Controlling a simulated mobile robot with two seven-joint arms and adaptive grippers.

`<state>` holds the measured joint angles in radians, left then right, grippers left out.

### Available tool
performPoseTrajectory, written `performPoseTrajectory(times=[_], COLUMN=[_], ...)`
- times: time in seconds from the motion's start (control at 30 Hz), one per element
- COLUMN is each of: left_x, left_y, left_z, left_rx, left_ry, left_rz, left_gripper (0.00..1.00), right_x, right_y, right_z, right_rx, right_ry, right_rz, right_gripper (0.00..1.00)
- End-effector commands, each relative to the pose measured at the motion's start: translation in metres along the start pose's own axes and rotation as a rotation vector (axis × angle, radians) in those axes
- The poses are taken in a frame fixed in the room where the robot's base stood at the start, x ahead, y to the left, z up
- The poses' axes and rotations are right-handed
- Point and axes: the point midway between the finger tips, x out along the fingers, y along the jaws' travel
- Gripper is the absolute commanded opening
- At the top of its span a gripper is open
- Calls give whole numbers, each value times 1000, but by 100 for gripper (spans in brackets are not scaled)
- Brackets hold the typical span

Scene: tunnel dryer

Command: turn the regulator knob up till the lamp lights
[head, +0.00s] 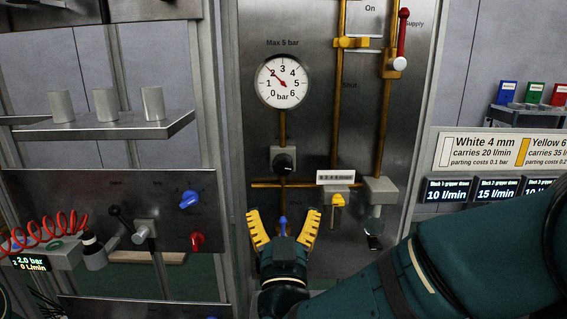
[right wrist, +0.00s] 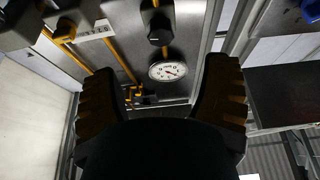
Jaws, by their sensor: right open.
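The black regulator knob (head: 284,163) sits on a grey block on the steel panel, below the round gauge (head: 283,81). The gauge needle points near 2 bar. My right gripper (head: 284,214) is open and empty, below the knob and apart from it, with its yellow fingers pointing up. In the right wrist view the knob (right wrist: 160,29) and gauge (right wrist: 168,71) show between or beyond the spread fingers (right wrist: 162,66). A small blue part (head: 283,226) shows between the fingers in the head view. I cannot make out a lit lamp. My left gripper is out of view.
Yellow pipes (head: 337,110) run down the panel, with a red-handled valve (head: 403,35) at upper right. A grey block (head: 381,190) stands right of the knob.

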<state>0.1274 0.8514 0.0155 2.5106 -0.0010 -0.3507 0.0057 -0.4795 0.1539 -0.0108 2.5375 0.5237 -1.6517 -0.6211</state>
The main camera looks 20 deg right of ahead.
Motion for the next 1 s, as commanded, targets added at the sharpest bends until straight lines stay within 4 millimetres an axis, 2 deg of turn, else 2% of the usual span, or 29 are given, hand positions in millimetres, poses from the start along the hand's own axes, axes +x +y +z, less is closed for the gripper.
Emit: performPoseTrajectory(times=[0.1, 0.4, 0.6, 0.8, 1.0], left_x=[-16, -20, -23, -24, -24], left_y=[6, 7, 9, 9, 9], left_z=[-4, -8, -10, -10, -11], left_rx=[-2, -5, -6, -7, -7], left_ry=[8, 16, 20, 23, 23], left_rz=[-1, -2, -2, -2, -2], left_gripper=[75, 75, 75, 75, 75], right_x=[19, 77, 108, 124, 127], right_y=[1, 1, 0, 0, 0], right_z=[-4, 0, 0, 1, 1], right_rx=[-4, -1, 0, 0, 0], right_ry=[-3, -1, -1, -2, -3], right_rz=[2, 2, 0, 0, -1], right_gripper=[75, 75, 75, 75, 75])
